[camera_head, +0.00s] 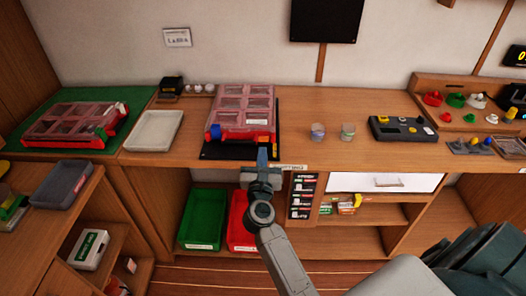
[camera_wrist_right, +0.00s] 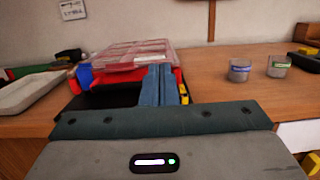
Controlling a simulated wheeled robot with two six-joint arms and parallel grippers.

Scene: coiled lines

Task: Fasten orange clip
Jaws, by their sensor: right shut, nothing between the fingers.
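A red case with a clear windowed lid (camera_head: 231,103) lies on a black mat (camera_head: 222,152) on the bench; the wrist view shows its lid too (camera_wrist_right: 125,55). A blue clip (camera_head: 214,132) sits at its front left corner, also in the wrist view (camera_wrist_right: 84,75). A small yellow part (camera_wrist_right: 184,95) shows just right of my fingers; I cannot tell whether it is the orange clip. My right gripper (camera_head: 262,158) is shut and empty in front of the case's front right part, its fingers (camera_wrist_right: 158,78) hiding part of that edge. My left gripper is not in view.
A similar red case (camera_head: 72,119) lies on a green mat at the left. A grey tray (camera_head: 153,131) stands between the cases. Two small cups (camera_head: 318,131) and a dark device (camera_head: 402,129) stand to the right. Green and red bins (camera_head: 204,218) are below the bench.

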